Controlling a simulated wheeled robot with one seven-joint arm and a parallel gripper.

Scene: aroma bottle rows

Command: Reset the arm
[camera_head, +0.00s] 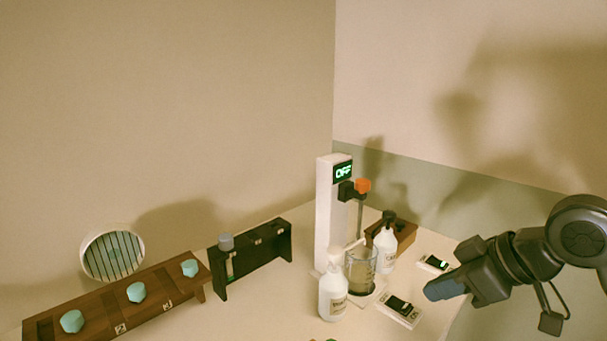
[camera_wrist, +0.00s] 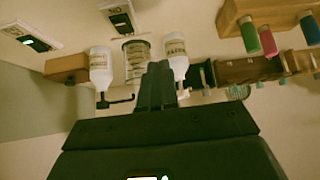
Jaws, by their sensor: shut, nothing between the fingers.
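My arm comes in from the right in the head view. My gripper (camera_head: 445,289) hangs over the right side of the table, pointing left, with its fingers together and nothing in them. It also shows in the wrist view (camera_wrist: 157,72), where the closed fingers lie in front of the glass beaker and a white bottle. In the head view the gripper looks apart from the bottles and the devices near it.
A white stand (camera_head: 326,215) with an "OFF" display stands over a beaker (camera_head: 361,270). White bottles (camera_head: 332,298) stand beside it. A rack with teal caps (camera_head: 110,311) and a dark rack (camera_head: 262,255) are left. Switch devices (camera_head: 400,310) lie near my gripper.

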